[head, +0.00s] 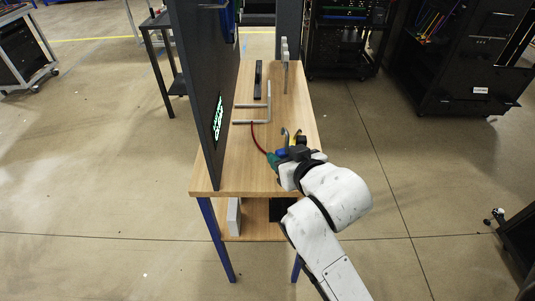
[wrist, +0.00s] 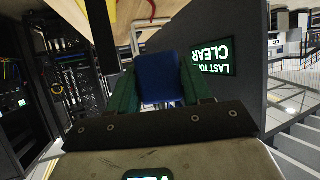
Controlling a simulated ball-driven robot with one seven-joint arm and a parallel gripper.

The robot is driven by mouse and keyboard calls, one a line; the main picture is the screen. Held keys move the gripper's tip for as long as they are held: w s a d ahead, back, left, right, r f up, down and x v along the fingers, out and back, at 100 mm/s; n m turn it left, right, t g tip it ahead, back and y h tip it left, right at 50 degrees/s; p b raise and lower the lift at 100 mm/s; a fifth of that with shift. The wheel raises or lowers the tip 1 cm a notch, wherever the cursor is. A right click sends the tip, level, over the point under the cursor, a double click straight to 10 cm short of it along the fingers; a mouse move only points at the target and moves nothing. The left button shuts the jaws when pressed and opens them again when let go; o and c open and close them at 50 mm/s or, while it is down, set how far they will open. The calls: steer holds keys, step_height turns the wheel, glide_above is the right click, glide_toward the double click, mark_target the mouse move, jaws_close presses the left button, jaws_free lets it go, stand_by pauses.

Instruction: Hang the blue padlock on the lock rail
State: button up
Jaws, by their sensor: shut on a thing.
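The blue padlock (wrist: 158,78) sits between the green fingers of my gripper (wrist: 152,88) in the wrist view, and the gripper is shut on it. In the head view a small part of the blue padlock (head: 281,152) shows at my gripper (head: 279,158), over the near right part of the wooden table. A grey shackle rises from it. My gripper and wrist hide much of the padlock in the head view.
A tall dark panel (head: 196,90) with a green lit sign runs along the table's left side. Open floor lies to the right.

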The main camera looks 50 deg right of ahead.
steer(key=w+a+p+x, duration=0.1)
steer(key=x, duration=0.8)
glide_above(260, 166)
step_height(260, 166, down, 5)
steer(key=shift+s+f, duration=0.1)
steer(key=shift+s, duration=0.05)
steer(key=shift+f+p, duration=0.45)
steer(key=shift+f, duration=1.2)
steer(key=shift+f, duration=0.2)
steer(key=o, duration=1.1)
steer(key=shift+r, duration=0.1)
